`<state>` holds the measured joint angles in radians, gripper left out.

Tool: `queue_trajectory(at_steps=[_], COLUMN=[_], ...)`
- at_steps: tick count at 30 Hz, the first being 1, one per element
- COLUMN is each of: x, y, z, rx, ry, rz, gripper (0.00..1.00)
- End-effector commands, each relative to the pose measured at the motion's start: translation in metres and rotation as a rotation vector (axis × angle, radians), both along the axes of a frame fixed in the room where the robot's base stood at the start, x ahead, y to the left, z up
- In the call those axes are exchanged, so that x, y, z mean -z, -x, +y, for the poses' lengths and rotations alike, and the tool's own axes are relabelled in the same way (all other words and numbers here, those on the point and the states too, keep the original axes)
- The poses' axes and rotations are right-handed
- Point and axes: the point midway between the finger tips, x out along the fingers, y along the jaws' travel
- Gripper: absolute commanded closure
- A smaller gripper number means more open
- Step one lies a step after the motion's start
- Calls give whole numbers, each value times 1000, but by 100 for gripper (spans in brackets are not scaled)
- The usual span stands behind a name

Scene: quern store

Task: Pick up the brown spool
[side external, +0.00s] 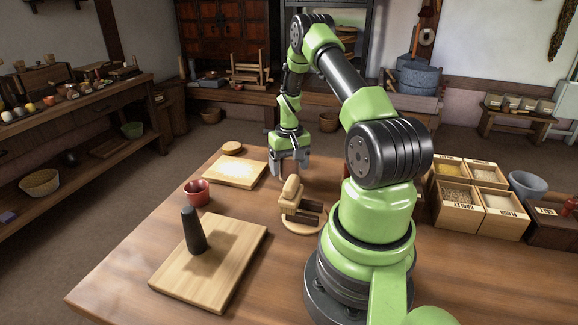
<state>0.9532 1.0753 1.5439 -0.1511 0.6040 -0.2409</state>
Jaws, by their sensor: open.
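My gripper (289,167) hangs over the far part of the wooden table, fingers pointing down, open, with nothing seen between them. A brown wooden piece (300,217) with a round base and a tan rounded part on top stands just in front of it, nearer the camera. It may be the brown spool, but its shape is not clear enough to be sure. My gripper appears apart from it. A low round wooden disc (232,148) lies farther back to the left.
A red cup (196,193), a pale board (234,172) and a cutting board (235,272) with a dark upright pestle (193,230) stand left. Labelled grain boxes (459,219) and a grey bowl (528,187) are at the right.

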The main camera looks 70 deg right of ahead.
Motion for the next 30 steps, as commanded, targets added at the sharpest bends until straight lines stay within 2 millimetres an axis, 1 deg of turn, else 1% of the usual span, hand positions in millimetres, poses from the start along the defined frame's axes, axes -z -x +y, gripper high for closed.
queue_trajectory(at_steps=[3,4,5,6,8,9,10,17,20,23,27,30], x=[0,0,0,-1,-1,-1,-1,-1,-9,-25,-56,-75], y=[0,0,0,0,0,0,0,0,-1,-1,0,0], z=[0,0,0,0,0,0,0,0,-1,-1,-1,-1], rx=[0,0,0,0,0,0,0,0,-1,-1,0,0], ry=[1,0,0,0,0,0,0,1,3,4,6,5], rz=[-1,0,0,0,0,0,0,-1,-1,-2,-2,-2], gripper=[24,26,33,42,56,65,68,68,68,68,68,68])
